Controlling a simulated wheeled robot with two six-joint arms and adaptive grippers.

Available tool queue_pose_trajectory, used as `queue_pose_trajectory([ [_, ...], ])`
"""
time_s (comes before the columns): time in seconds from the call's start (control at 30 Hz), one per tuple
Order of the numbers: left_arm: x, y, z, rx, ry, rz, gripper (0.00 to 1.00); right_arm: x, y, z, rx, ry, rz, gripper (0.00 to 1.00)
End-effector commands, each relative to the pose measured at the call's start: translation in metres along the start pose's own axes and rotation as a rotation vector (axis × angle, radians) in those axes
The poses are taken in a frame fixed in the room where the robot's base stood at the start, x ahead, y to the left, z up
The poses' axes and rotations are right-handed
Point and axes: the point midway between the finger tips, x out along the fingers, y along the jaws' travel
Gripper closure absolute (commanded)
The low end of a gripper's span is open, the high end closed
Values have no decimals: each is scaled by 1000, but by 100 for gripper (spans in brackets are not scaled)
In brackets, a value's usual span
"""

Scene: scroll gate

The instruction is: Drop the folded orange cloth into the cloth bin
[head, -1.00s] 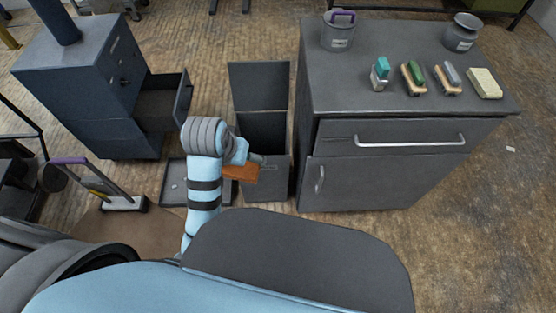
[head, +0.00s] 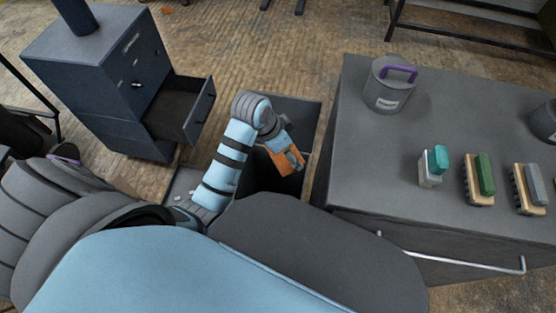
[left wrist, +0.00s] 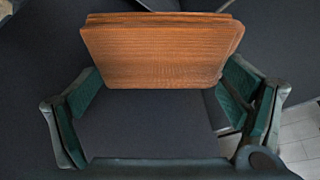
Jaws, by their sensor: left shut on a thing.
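The folded orange cloth (head: 291,162) is in my left gripper (head: 283,152), over the opening of the dark grey cloth bin (head: 300,110) in the head view. In the left wrist view the cloth (left wrist: 165,50) spans between the two green-padded fingers (left wrist: 165,78), which are shut on it. Dark grey panels lie beneath it there. The bin's lid stands open, and my arm and body hide part of the bin. My right gripper is not in view.
A blue cabinet (head: 95,75) with an open drawer (head: 180,110) stands to the left.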

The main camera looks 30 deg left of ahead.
Motion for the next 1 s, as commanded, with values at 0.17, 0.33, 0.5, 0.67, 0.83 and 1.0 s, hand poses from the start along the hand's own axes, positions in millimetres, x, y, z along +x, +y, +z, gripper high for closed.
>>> queue_pose_trajectory([
  [0.17,110,-24,35,470,-3,197,35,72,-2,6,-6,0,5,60],
  [0.33,146,-40,54,695,1,289,35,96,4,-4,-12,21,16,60],
  [0.5,160,-42,62,724,1,299,35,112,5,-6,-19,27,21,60],
  [0.67,186,-42,73,722,0,297,35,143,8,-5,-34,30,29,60],
  [0.83,195,-41,77,721,-1,298,35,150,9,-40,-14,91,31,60],
  [1.0,198,-41,79,721,-1,298,35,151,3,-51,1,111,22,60],
])
